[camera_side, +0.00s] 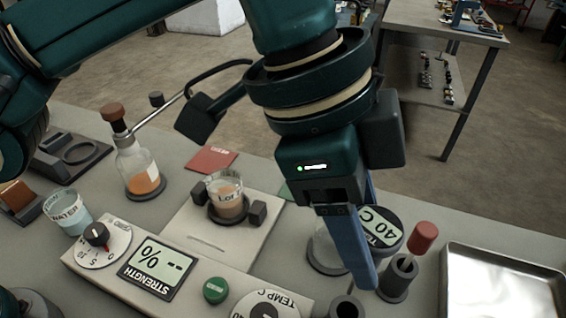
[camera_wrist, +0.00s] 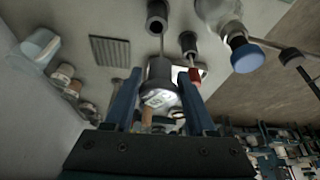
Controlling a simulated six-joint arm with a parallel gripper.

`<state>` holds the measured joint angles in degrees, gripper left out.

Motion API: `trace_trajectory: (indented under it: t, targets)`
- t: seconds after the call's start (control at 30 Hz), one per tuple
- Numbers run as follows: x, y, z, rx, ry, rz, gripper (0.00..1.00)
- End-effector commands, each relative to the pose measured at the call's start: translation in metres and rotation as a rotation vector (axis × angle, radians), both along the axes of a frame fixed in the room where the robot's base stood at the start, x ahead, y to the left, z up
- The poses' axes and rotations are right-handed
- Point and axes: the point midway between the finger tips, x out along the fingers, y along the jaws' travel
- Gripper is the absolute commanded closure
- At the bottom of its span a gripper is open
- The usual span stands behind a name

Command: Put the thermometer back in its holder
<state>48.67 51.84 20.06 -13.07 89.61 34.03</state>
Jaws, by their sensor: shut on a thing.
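The thermometer (camera_side: 382,228) has a dark round head with a pale display reading 40 C. My gripper (camera_side: 365,275) is shut on it, and a blue finger partly covers it in the side view. In the wrist view my gripper (camera_wrist: 160,108) has the thermometer's dark head (camera_wrist: 160,72) between its fingers, with a thin stem pointing toward the top. A dark tubular holder with an open hole (camera_wrist: 157,14) lies near the stem's end; an open dark tube (camera_side: 346,307) also shows at the side view's bottom edge. I cannot tell whether the stem touches it.
A red-topped rod (camera_side: 423,238) stands in another dark tube (camera_side: 398,277). A glass vessel (camera_side: 325,252) stands behind my finger. A metal tray (camera_side: 505,285) is at right. A beaker (camera_side: 226,195), a flask (camera_side: 138,168) and a control panel (camera_side: 190,262) are left.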

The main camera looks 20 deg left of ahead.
Motion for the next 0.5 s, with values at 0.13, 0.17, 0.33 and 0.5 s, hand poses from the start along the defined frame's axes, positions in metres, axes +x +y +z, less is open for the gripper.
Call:
trace_trajectory:
  t: [0.13,0.17,0.33,0.5]
  targets:
    - [-0.0037,-0.0016,-0.0019,0.0,0.001,-0.009,1.0]
    - [-0.0039,-0.0019,-0.0019,-0.001,-0.001,-0.01,1.0]
    - [-0.0083,-0.0045,-0.005,-0.001,-0.001,-0.021,1.0]
    - [-0.0107,-0.0062,-0.0099,0.0,0.0,-0.028,1.0]
